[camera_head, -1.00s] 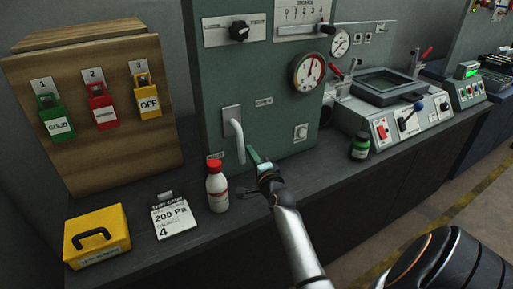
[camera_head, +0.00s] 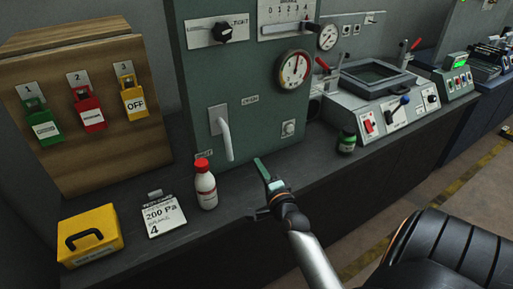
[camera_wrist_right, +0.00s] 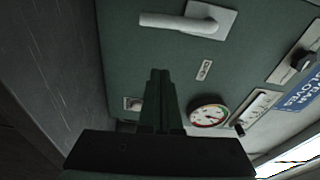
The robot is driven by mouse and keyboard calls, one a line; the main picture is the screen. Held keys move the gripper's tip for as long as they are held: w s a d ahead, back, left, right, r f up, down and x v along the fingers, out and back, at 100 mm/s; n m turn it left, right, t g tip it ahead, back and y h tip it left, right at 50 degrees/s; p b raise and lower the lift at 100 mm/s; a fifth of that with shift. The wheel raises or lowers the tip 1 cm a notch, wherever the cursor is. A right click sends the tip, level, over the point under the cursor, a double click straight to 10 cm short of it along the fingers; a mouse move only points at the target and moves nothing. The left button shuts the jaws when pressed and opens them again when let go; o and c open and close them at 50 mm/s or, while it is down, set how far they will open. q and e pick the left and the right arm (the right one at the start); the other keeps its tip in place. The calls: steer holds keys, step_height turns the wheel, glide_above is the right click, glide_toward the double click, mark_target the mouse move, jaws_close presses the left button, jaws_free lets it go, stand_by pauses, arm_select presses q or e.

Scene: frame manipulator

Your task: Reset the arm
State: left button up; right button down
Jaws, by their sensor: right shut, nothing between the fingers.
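My right gripper (camera_head: 266,174) is in front of the green machine cabinet (camera_head: 262,118), over the front part of the counter. Its fingers are together and empty; they also show shut in the right wrist view (camera_wrist_right: 160,75). The cabinet's white lever handle (camera_head: 226,138) hangs downward, to the left of the gripper and apart from it. The handle also shows near the top of the right wrist view (camera_wrist_right: 180,22). My left gripper is not in view.
A white bottle with a red cap (camera_head: 205,190) stands left of my right gripper. A card reading 200 Pa (camera_head: 163,217) and a yellow case (camera_head: 90,236) are farther left. Coloured locks hang on a wooden board (camera_head: 150,165).

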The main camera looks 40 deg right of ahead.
stand_by(0.5)
steer(key=s+a+f+n+g+y, duration=0.1)
steer(key=s+a+f+n+y, duration=0.15)
steer(key=a+f+n, duration=0.3)
steer(key=s+a+f+n+g+y, duration=0.1)
steer(key=s+a+f+n+y, duration=0.15)
steer(key=a+f+n, duration=0.35)
steer(key=s+a+f+n+g+y, duration=0.4)
steer(key=s+a+f+n, duration=0.5)
steer(key=s+a+n, duration=0.3)
steer(key=s+a+g, duration=0.1)
steer(key=s+a, duration=0.1)
steer(key=shift+a+f, duration=0.15)
steer(key=shift+a, duration=0.2)
